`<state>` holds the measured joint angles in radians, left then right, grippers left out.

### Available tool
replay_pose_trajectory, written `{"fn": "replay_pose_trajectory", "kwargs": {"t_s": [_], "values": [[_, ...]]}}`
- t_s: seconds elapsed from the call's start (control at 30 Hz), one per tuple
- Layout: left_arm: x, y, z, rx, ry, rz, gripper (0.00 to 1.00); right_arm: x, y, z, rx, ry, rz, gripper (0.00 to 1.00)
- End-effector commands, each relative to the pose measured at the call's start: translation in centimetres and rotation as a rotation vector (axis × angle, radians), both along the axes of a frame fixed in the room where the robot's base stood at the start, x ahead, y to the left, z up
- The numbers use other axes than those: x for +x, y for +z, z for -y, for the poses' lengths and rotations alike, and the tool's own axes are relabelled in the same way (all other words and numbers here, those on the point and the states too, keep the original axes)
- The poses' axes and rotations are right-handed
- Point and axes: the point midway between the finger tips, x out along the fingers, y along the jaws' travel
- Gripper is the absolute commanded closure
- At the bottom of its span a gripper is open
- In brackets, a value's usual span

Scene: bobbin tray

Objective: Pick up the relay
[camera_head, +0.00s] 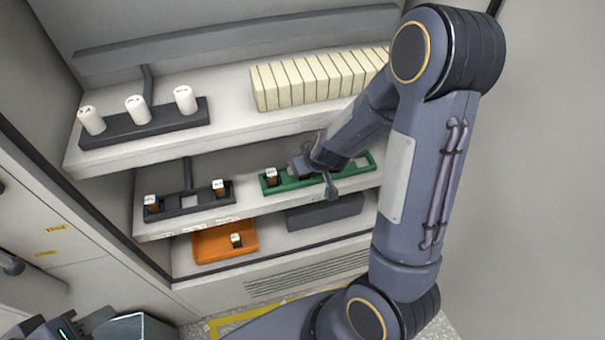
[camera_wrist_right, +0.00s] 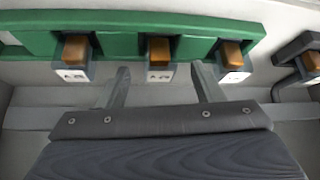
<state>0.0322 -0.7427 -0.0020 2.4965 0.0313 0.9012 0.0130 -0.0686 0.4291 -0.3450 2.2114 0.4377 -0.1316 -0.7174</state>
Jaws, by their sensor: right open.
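A green tray (camera_head: 295,183) on the middle shelf holds relays with brown bodies and white labelled faces. Its left relay (camera_head: 271,177) shows in the head view; my right gripper (camera_head: 318,168) partly hides the others. In the right wrist view, three relays sit in the green tray (camera_wrist_right: 112,40). My right gripper (camera_wrist_right: 160,88) is open and empty, its fingers pointing at the tray, with the middle relay (camera_wrist_right: 159,58) in line with the gap between them. My left gripper (camera_head: 68,328) is at the bottom left corner, cut by the frame, its jaws unclear.
A dark tray (camera_head: 185,204) with two relays stands left of the green one. An orange tray (camera_head: 210,244) with one relay and a dark bin (camera_head: 325,212) are below. White bobbins (camera_head: 137,110) and a cream row of blocks (camera_head: 315,78) stand on the upper shelf.

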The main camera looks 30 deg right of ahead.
Motion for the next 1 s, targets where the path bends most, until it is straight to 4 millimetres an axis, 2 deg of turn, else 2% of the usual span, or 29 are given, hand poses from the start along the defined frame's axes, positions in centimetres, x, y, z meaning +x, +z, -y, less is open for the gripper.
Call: {"fn": "replay_pose_trajectory", "kwargs": {"t_s": [0.03,0.13,0.4,0.8,1.0], "values": [[0.00,-0.50,0.00,0.000,0.000,0.000,0.64,0.41,-0.91,0.16,-0.001,-0.002,-0.001,0.39],[0.00,-0.68,0.00,0.000,0.000,0.000,0.64,0.90,-1.51,0.13,0.000,-0.001,-0.001,0.39],[0.01,-0.62,-0.01,0.000,0.000,0.000,0.64,1.09,-1.53,0.07,0.000,0.000,0.001,0.39],[0.01,-0.62,-0.01,0.000,0.000,0.000,0.64,1.06,-1.53,0.08,0.000,0.000,0.000,0.92],[0.01,-0.62,-0.01,0.000,0.000,0.000,0.64,1.07,-1.51,0.08,0.000,0.000,0.001,0.93]]}}
